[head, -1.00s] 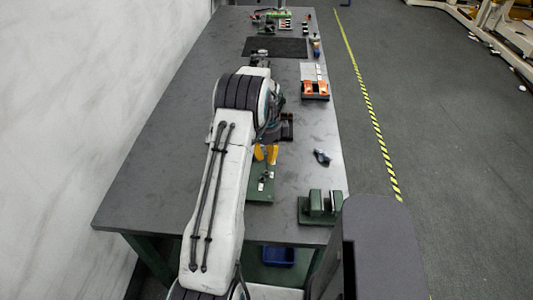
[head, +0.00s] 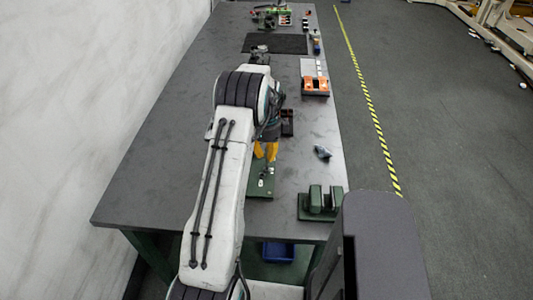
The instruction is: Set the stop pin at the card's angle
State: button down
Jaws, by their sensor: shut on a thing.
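My gripper (head: 265,152) has yellow-orange fingers, pointing down just above the far part of a green plate (head: 261,191) on the grey bench. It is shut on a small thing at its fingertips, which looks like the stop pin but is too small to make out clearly. A small metallic fitting (head: 270,170) shows on the plate just below the fingers. Small pale marks show on the plate's nearer part. My arm hides the plate's left side. I cannot pick out the angle card for certain.
A green block fixture (head: 318,204) stands at the bench's near right. A small dark and bluish item (head: 322,152) lies beyond it. Farther back are orange blocks (head: 315,86), a black mat (head: 285,44) and more small items. The bench's left side is clear.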

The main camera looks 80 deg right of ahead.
aim_at(266, 156)
jog(key=shift+f+b, duration=0.45)
jog(key=shift+b, duration=0.25)
jog(key=shift+b, duration=0.6)
dwell(1.8)
jog(key=shift+f+b, duration=1)
jog(key=shift+f, duration=0.5)
dwell(1.7)
jog(key=c, duration=1.6)
grip_release()
jog(key=shift+r, duration=0.2)
jog(key=shift+r+p, duration=0.9)
jog(key=shift+r, duration=0.45)
